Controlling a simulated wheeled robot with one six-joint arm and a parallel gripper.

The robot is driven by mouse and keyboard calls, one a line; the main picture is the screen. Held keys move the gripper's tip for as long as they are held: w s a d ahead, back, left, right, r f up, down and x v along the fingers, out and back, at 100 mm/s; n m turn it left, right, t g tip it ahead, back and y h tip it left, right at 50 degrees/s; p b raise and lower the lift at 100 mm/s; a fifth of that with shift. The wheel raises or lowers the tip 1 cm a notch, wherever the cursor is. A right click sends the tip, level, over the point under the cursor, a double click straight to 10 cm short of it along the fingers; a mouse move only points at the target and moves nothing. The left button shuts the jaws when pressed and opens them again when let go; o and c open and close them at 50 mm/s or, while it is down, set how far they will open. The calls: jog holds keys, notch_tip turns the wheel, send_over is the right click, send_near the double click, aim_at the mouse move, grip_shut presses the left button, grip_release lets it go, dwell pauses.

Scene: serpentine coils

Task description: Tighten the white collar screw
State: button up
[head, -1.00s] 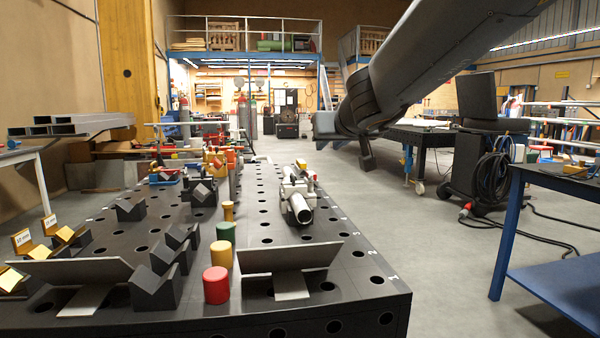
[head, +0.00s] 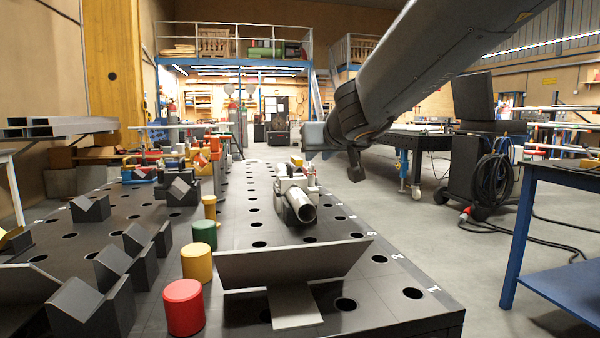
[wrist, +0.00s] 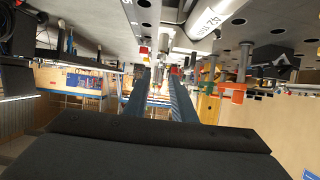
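A grey pipe (head: 302,207) lies in a pale collar-like fitting (head: 292,184) on the dark perforated table. The fitting has a small yellow part on top. I cannot pick out the white collar screw for certain in the head view. In the wrist view, which is upside down, the pale pipe (wrist: 212,18) with dark lettering shows at the top, beyond the fingers. My gripper (wrist: 160,72) has two parallel fingers with a gap between them and nothing held. In the head view my arm slants down from the upper right, ending behind and right of the pipe, apart from it.
The table (head: 385,290) carries a grey angled plate (head: 293,262) in front of the pipe, red (head: 184,306), yellow (head: 197,262) and green (head: 204,235) cylinders, and black V-blocks (head: 92,305) at left. A blue bench (head: 575,190) stands at right, with open floor between.

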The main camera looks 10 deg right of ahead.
aim_at(311, 162)
jog(key=shift+b+x, duration=1.6)
jog(key=shift+x, duration=2.55)
jog(key=shift+f, duration=0.15)
grip_shut()
jog(key=shift+f, duration=0.1)
